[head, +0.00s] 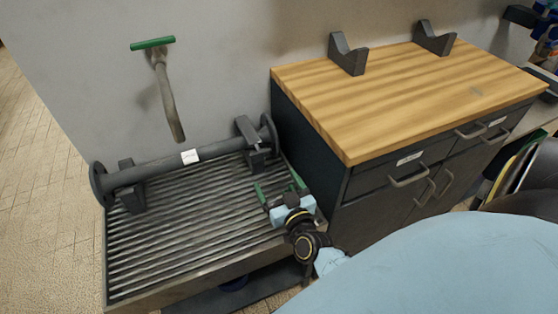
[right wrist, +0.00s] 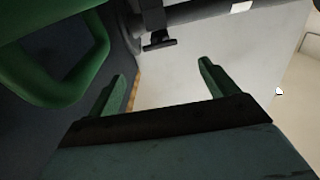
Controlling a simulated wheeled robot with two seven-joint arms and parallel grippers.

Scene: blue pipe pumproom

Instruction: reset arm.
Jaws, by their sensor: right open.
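My right gripper (head: 279,187) is open and empty. It hangs over the right side of the ribbed rack, in front of the dark pipe's right end and beside the cabinet. Its two green fingers stand apart in the right wrist view (right wrist: 161,78), with nothing between them. A dark grey pipe (head: 158,173) with round end flanges and a white label lies across two dark supports at the back of the rack. Part of the pipe shows at the top of the right wrist view (right wrist: 200,10).
The ribbed rack (head: 170,255) is bare in front of the pipe. A wood-topped cabinet (head: 400,95) stands close at right, with two dark V-blocks (head: 347,55) on top. A green-handled lever (head: 165,85) is at the wall. A green loop (right wrist: 50,85) shows in the right wrist view; its identity is unclear.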

